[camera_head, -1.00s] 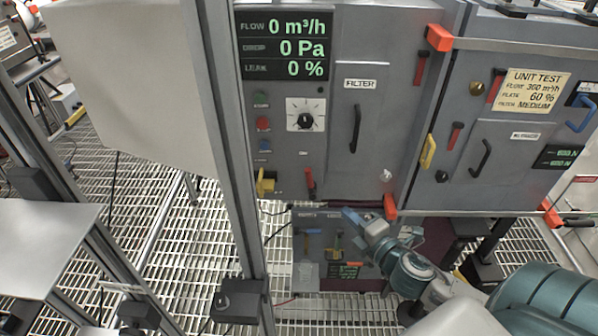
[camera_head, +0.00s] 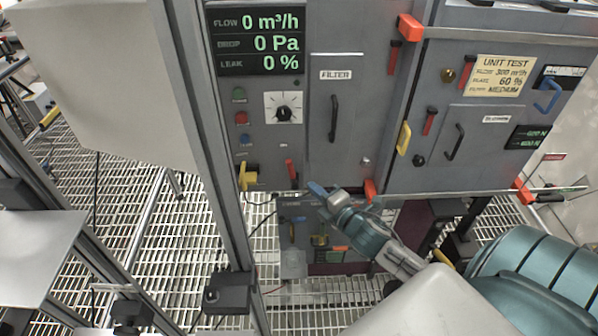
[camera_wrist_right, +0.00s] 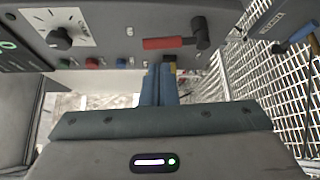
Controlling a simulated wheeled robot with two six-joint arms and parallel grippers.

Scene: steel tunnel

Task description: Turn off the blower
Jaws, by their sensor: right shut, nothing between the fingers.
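The grey cabinet's control panel carries a dark display (camera_head: 258,42) reading 0 m³/h, 0 Pa and 0 %. Below it are a green button (camera_head: 239,95), a red button (camera_head: 242,118), a blue button (camera_head: 245,140) and a black dial knob (camera_head: 283,112) on a white plate. The knob also shows in the right wrist view (camera_wrist_right: 60,39), as does the red button (camera_wrist_right: 92,63). My right gripper (camera_head: 316,188) is shut and empty, just below and right of a small red lever (camera_head: 290,171). Its blue fingers (camera_wrist_right: 160,88) are together in the wrist view. My left gripper is out of view.
A yellow handle (camera_head: 248,177) sits left of the red lever. A filter door (camera_head: 334,150) is right of the knob, and the blower door (camera_head: 490,140) is further right. A metal post (camera_head: 205,150) stands left of the panel. A lower box (camera_head: 310,235) is below.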

